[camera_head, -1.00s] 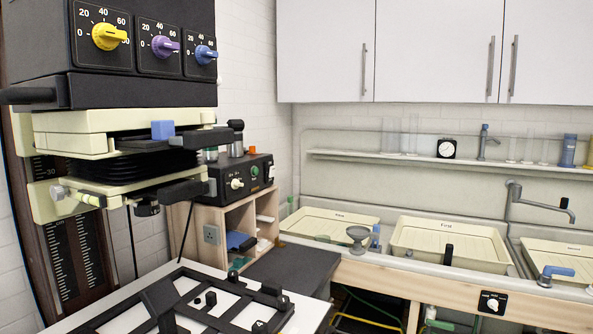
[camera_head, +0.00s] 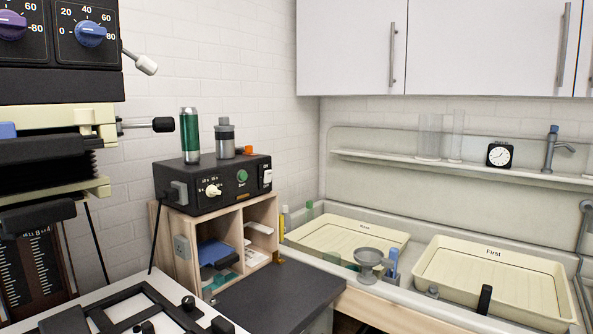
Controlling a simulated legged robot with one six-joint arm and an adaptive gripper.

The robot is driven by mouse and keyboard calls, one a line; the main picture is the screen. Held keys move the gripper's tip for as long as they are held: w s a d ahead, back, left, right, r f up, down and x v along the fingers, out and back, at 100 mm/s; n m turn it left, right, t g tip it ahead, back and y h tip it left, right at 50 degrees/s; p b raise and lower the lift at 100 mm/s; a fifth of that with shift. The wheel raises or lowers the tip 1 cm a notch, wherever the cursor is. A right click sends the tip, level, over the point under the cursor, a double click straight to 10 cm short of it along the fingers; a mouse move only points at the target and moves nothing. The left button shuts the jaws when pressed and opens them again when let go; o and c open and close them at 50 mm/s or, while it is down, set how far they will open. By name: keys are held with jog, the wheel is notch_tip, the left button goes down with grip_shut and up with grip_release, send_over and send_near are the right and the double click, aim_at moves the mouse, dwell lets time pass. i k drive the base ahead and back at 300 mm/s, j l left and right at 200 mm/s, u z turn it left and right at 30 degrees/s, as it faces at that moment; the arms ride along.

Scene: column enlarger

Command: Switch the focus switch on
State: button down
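A black control box (camera_head: 213,183) stands on a wooden shelf unit in the middle left of the view. Its front has a cream dial knob (camera_head: 213,191), a green button (camera_head: 242,176) and a white rocker-like switch (camera_head: 267,177) near the right end. The label by this switch is too small to read, so I cannot tell whether it is the focus switch or which way it is set. My gripper is not in view.
A green can (camera_head: 190,136) and a grey canister (camera_head: 225,140) stand on the box. The enlarger (camera_head: 60,75) fills the left side, with its arm-like knob (camera_head: 163,125) left of the box. A dark countertop (camera_head: 275,292) lies clear in front. Trays (camera_head: 480,252) sit in the sink at right.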

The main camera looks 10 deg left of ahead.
aim_at(268, 173)
jog(key=i, duration=1.7)
jog(key=l+z, duration=0.05)
jog(key=l, duration=0.05)
